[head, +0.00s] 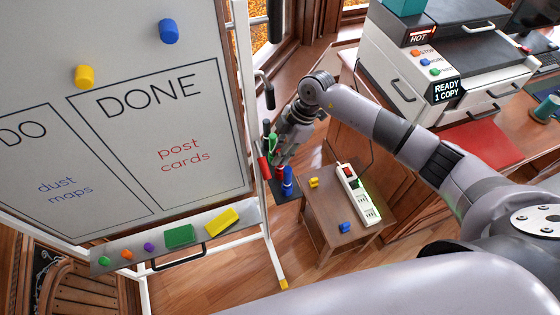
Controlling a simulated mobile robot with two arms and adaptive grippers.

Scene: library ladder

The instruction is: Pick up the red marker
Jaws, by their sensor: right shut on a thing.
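The red marker (264,168) is at the right edge of the whiteboard, slightly tilted, beside a dark holder (280,188). A blue marker (287,181) stands upright just to its right, and a green one (271,141) shows just above. My right gripper (275,161) reaches down from above and is shut on the red marker; its fingertips are small and partly hidden among the markers. I cannot tell whether the red marker is clear of the holder. My left gripper is out of view.
The whiteboard (170,190) fills the left, with a ledge (100,254) bearing magnets and erasers. A small wooden table (318,215) holds a power strip (357,194) and small yellow and blue pieces. A printer (440,85) stands at upper right. Wooden floor lies between.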

